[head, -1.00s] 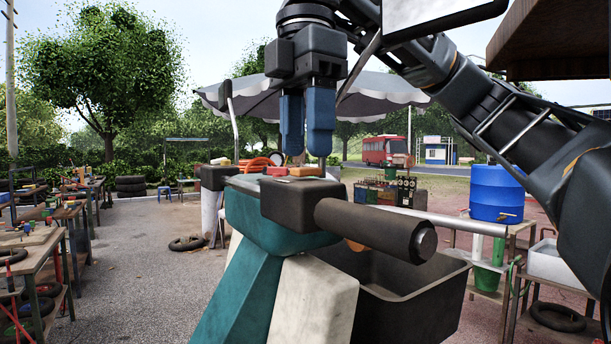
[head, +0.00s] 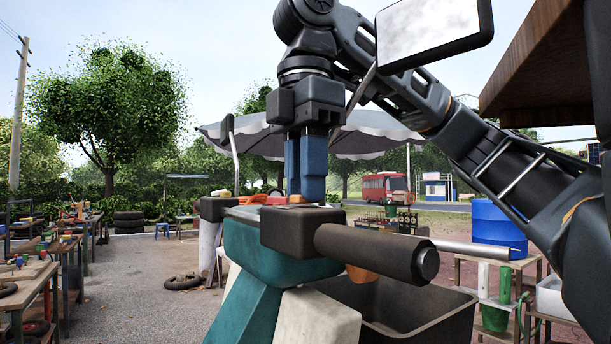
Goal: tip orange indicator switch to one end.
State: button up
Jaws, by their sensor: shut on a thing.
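My gripper (head: 305,197) points straight down over the top of the teal cart body (head: 262,240), behind the black block with the dark handle. Its two blue fingers are close together, shut on a small orange piece that looks like the orange indicator switch (head: 296,199). Only a little of the switch shows at the fingertips. Its base and tilt are hidden by the fingers and the black block.
The dark handle (head: 370,249) juts out to the right in front of the gripper. An orange part (head: 360,274) shows under it, above a black open bin (head: 400,315). A blue barrel (head: 497,227) stands on a table to the right. Workbenches line the left.

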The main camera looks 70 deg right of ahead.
grip_shut()
jog(key=p, duration=0.1)
jog(key=h+p, duration=0.1)
jog(key=p, duration=0.1)
jog(key=shift+w+a+r+g, duration=0.1)
jog(key=shift+a+r+g, duration=0.1)
jog(key=shift+r+g, duration=0.15)
jog(key=shift+w+a+f+g+h+p, duration=0.1)
jog(key=shift+g+h+p, duration=0.2)
jog(key=shift+p, duration=0.8)
jog(key=shift+f+h+p, duration=0.3)
jog(key=shift+p, duration=0.05)
jog(key=o, duration=0.8)
grip_release()
jog(key=shift+f+b, duration=0.15)
jog(key=shift+b, duration=0.3)
